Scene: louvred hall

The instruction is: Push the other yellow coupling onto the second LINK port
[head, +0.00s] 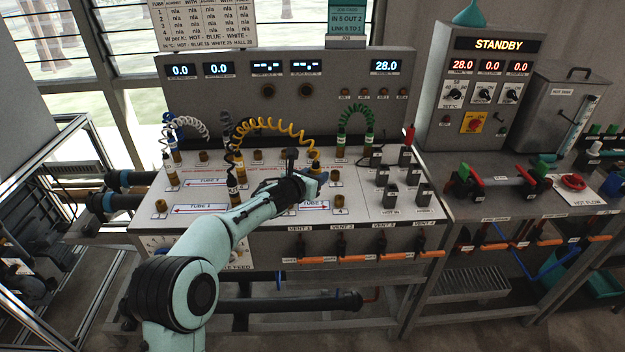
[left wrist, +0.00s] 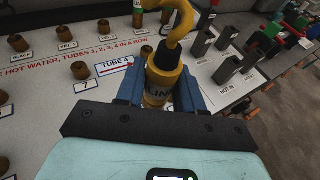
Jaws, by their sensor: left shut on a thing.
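A coiled yellow hose (head: 275,124) arches over the white panel in the head view. Its left end goes down to a yellow coupling (head: 239,160) standing on the panel. My left gripper (head: 318,176) is over the panel's middle right, shut on the other yellow coupling (head: 314,166). In the left wrist view this coupling (left wrist: 160,78) stands between the blue fingers, with part of a "LINK" label showing. Its lower end is hidden, so I cannot tell whether it sits on a port. Bare brass ports (left wrist: 81,70) show left of it in the wrist view.
A green coiled hose (head: 356,116) stands behind and right of my left gripper. Grey upright switches (head: 390,195) are close on the right. A black-and-white coupling (head: 233,186) and a white coiled hose (head: 185,124) are on the left. Orange vent handles (head: 345,257) line the front.

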